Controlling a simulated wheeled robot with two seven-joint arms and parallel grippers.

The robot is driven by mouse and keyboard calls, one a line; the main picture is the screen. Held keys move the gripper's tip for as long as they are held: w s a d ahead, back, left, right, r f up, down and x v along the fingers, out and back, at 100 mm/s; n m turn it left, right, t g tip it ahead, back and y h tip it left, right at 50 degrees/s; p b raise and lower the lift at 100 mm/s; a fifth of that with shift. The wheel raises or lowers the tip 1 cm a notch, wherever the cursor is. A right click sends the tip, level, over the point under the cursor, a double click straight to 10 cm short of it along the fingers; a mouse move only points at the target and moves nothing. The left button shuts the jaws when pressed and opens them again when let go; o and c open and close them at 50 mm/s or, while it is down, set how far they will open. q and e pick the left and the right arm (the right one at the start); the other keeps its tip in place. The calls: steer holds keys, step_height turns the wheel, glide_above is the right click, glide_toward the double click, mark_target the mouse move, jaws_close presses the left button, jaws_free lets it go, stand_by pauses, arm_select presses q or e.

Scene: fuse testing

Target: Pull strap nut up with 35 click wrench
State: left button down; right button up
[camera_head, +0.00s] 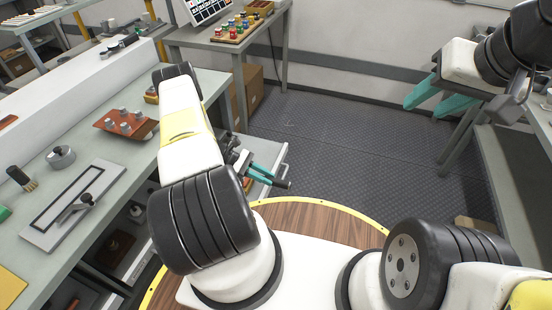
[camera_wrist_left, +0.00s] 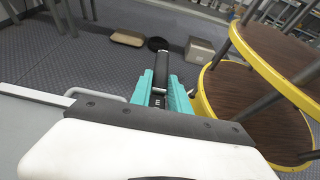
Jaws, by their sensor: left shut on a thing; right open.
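My left gripper (camera_head: 268,176), with teal fingers, is shut on a dark-handled wrench (camera_head: 284,184) beside the bench's right side. In the left wrist view, the wrench's black handle (camera_wrist_left: 177,60) points away between the teal fingers (camera_wrist_left: 163,88). The "35" marking cannot be read, and part of the wrench is hidden by the gripper. My right gripper (camera_head: 434,98) is open and empty in the upper right, above the floor. I cannot pick out the strap nut in either view.
The bench carries a grey plate with a lever (camera_head: 98,178), a brown tray (camera_head: 108,115) with several grey knobs, a round grey part (camera_head: 61,157) and a brush (camera_head: 22,178). A back table (camera_head: 203,37) holds coloured parts. The dark floor (camera_head: 335,140) between is clear.

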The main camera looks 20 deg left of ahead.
mark_target(266, 177)
arm_select(q)
steer(key=shift+r, duration=0.1)
steer(key=shift+r, duration=1.45)
